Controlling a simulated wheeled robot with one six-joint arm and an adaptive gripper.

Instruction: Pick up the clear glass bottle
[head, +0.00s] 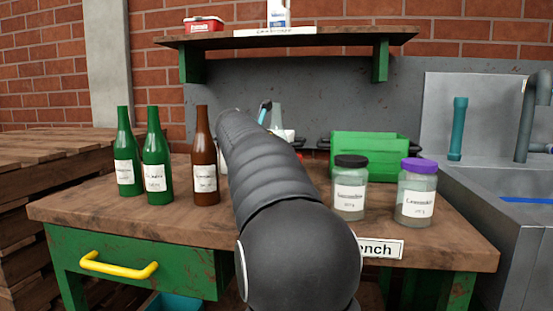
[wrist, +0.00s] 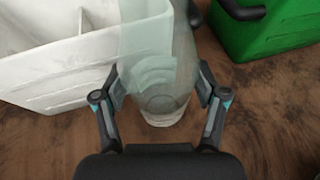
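The clear glass bottle (wrist: 160,60) stands between the two fingers of my gripper (wrist: 160,88) in the wrist view. Both finger pads lie against its sides, and the gripper looks shut on it. Its pale lower end shows beyond the fingers, close above the bench top; whether it touches the wood cannot be told. In the head view my arm hides most of the bottle; its clear neck (head: 276,116) shows just beyond the arm, beside a blue-edged part of my gripper (head: 264,112).
A white divided bin (wrist: 60,75) is close at the bottle's left; a green bin (head: 370,155) is to the right. Two green bottles (head: 156,155) and a brown bottle (head: 205,155) stand left of my arm. Two lidded jars (head: 351,190) stand right. A shelf (head: 290,40) hangs above.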

